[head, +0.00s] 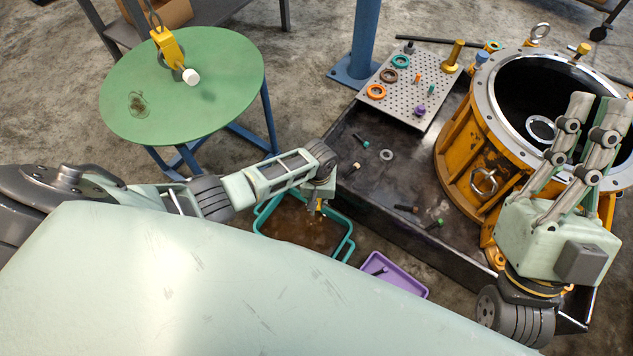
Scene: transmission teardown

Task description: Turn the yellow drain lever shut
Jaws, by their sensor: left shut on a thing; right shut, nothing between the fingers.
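My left gripper (317,203) is low at the edge of the dark bench, above the teal tub. It is shut on a small yellow piece, which appears to be the yellow drain lever (321,207). Most of the lever is hidden by the gripper, so its angle cannot be told. My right gripper (598,98) is raised in front of the orange housing at the right. Its fingers are shut and empty.
The teal tub (342,252) holds brown liquid. A purple tray (408,281) lies beside it. The dark bench (350,205) carries loose bolts, a perforated plate (398,101) and the orange housing (455,180). A green round table (205,60) stands at the upper left.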

